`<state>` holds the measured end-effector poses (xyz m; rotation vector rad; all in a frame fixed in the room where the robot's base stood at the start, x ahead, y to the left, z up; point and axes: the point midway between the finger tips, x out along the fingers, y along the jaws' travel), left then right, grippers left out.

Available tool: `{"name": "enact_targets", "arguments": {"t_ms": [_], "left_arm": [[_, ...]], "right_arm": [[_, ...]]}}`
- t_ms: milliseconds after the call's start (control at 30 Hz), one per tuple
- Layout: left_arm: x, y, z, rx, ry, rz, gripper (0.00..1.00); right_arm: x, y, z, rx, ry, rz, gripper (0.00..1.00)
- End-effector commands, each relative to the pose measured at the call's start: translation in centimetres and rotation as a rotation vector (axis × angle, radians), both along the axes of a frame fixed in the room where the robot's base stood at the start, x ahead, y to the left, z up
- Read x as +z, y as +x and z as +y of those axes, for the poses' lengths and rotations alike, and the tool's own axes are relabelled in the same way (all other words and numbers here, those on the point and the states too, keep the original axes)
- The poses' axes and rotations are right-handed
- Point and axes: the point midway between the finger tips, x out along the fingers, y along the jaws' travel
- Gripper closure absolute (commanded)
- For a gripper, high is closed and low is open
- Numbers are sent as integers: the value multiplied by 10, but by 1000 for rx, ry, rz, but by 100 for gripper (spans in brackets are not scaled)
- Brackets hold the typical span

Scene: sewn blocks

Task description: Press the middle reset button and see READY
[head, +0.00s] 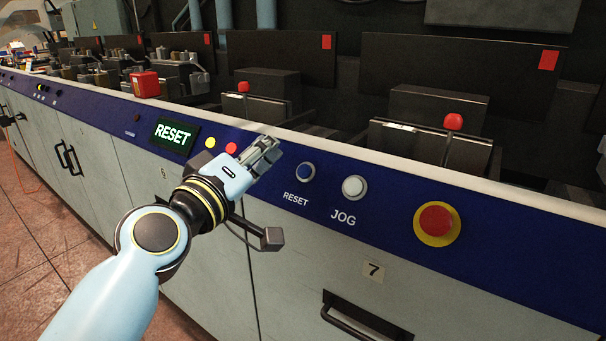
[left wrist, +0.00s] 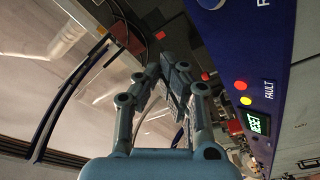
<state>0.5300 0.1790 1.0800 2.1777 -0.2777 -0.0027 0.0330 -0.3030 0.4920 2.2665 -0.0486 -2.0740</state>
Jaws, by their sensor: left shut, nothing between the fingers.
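The blue RESET button (head: 306,172) with a pale ring sits on the dark blue panel strip (head: 395,198), above its RESET label. Part of a blue button, likely the same one, shows at the top edge of the left wrist view (left wrist: 211,3). A small display (head: 174,135) reads RESET in lit letters; it also shows in the left wrist view (left wrist: 257,123). My left gripper (head: 268,148) is shut and empty, just left of the blue button and apart from it. Its fingers point up and right; they also show in the left wrist view (left wrist: 165,75). My right gripper is not in view.
Right of the RESET button are a white JOG button (head: 354,187) and a red emergency stop (head: 436,223) on a yellow ring. A yellow light (head: 210,142) and a red light (head: 231,148) lie beside the display. Red-knobbed levers (head: 453,122) stand behind the panel's pale ledge.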

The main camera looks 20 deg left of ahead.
Motion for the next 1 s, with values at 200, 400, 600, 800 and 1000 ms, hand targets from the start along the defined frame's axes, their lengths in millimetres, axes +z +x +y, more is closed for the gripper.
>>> {"name": "enact_targets", "arguments": {"t_ms": [200, 400, 600, 800, 1000], "left_arm": [[-25, 24, -8, 1, -1, 0, 100], [-39, 41, -15, 0, 0, 0, 100], [-45, 49, -18, -1, 0, 1, 100], [-44, 51, -18, -1, 0, -1, 100], [-44, 50, -18, -1, 0, 0, 100]], "right_arm": [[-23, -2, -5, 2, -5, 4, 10], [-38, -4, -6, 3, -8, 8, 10], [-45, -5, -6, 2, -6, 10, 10], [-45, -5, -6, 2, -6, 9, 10], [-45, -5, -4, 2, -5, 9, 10]]}}
